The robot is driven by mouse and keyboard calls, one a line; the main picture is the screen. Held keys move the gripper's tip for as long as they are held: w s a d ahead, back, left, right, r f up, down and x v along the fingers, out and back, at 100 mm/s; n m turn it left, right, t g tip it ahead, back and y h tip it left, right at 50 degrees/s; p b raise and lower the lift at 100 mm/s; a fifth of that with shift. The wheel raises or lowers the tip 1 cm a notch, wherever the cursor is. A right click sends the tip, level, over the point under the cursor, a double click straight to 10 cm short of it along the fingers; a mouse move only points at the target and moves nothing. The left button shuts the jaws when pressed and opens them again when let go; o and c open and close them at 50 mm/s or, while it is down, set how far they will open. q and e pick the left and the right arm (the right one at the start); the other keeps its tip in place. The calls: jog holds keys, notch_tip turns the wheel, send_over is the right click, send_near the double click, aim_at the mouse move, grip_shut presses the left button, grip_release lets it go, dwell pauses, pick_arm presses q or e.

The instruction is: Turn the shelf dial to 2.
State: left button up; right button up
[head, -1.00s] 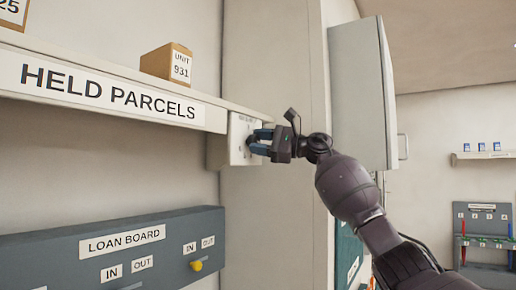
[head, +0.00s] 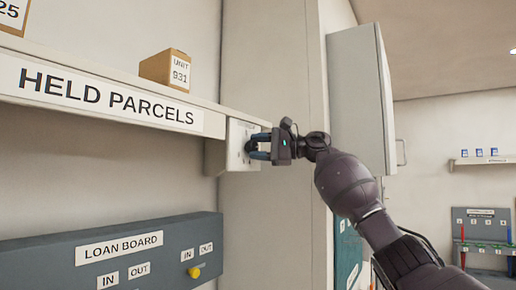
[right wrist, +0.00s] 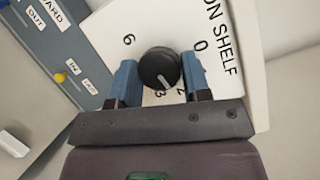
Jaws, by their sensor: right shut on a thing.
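The shelf dial is a black round knob (right wrist: 159,66) with a white pointer line, on a white plate (right wrist: 105,30) lettered "...ON SHELF". Digits 6, 0, 2 and 3 show around it. The pointer faces the lower side, towards the 2 and 3; exactly which mark it meets is hard to tell. My right gripper (right wrist: 161,75) is shut on the knob, one blue finger at each side. In the head view the right gripper (head: 258,147) reaches from the right to the plate (head: 237,143) at the shelf's end. My left gripper is not in view.
The held parcels shelf (head: 60,50) carries a box marked 931 (head: 165,68). Below is the grey loan board (head: 60,250) with a yellow knob (head: 194,271). A grey wall cabinet (head: 355,100) stands behind my right arm. The air between shelf and loan board is clear.

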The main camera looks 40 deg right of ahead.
jog(key=shift+f, duration=0.1)
jog(key=o, duration=0.9)
jog(key=b+v, duration=0.1)
jog(key=v, duration=0.9)
jog(key=shift+s+d, duration=0.25)
